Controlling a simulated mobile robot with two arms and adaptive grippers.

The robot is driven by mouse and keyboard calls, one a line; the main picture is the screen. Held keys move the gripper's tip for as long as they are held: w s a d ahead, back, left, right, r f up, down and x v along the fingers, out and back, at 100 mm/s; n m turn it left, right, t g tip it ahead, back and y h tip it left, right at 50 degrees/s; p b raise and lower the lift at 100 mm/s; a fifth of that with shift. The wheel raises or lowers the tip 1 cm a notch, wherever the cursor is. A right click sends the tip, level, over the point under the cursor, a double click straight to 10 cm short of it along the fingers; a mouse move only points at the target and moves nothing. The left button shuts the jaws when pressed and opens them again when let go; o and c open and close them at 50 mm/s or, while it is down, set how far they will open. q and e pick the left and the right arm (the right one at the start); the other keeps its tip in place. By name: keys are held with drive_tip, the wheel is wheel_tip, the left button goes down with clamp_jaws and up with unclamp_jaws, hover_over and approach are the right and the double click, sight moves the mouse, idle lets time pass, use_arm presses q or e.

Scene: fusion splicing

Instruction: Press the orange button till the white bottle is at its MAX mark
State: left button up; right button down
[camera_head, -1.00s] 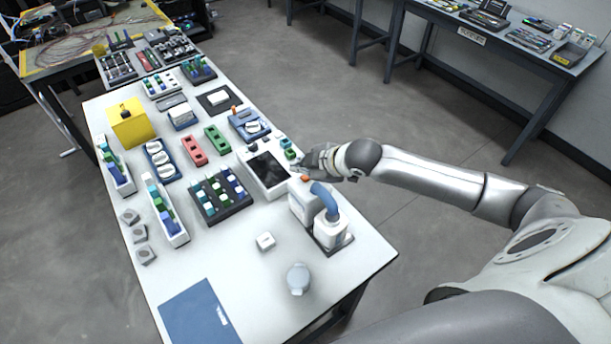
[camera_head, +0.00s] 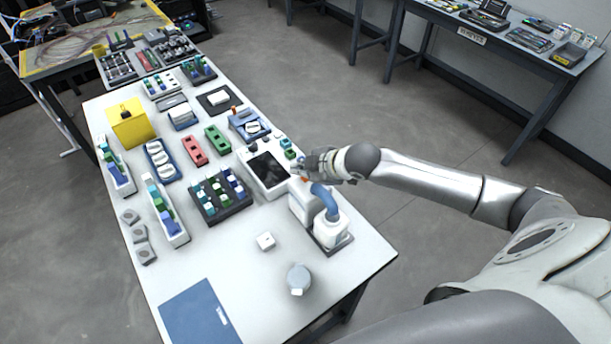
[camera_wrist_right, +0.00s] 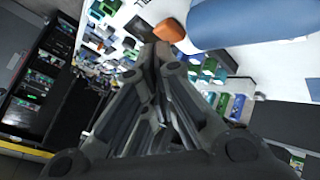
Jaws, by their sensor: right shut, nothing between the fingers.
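The dispenser (camera_head: 303,203) is a white box with a blue hose (camera_head: 325,196) running to the white bottle (camera_head: 331,230), near the table's right edge. The bottle's liquid level and MAX mark cannot be made out. My right gripper (camera_head: 305,167) is shut and empty, over the dispenser's top at the orange button, which it mostly covers in the head view. In the right wrist view the orange button (camera_wrist_right: 170,30) is beside the tips of the shut fingers (camera_wrist_right: 155,50), with the blue hose to its right. Whether they touch is unclear. My left gripper is not in view.
A device with a dark screen (camera_head: 268,170) stands just left of the dispenser. Racks and trays fill the table's far part. A blue mat (camera_head: 200,315) lies at the near left.

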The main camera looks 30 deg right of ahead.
sight(303, 179)
drive_tip(key=shift+f, duration=0.5)
idle(0.8)
drive_tip(key=shift+r+p, duration=0.9)
drive_tip(key=shift+p, duration=0.05)
wheel_tip(303, 179, up, 5)
drive_tip(key=p, duration=0.5)
drive_tip(key=shift+r, duration=0.1)
idle(0.6)
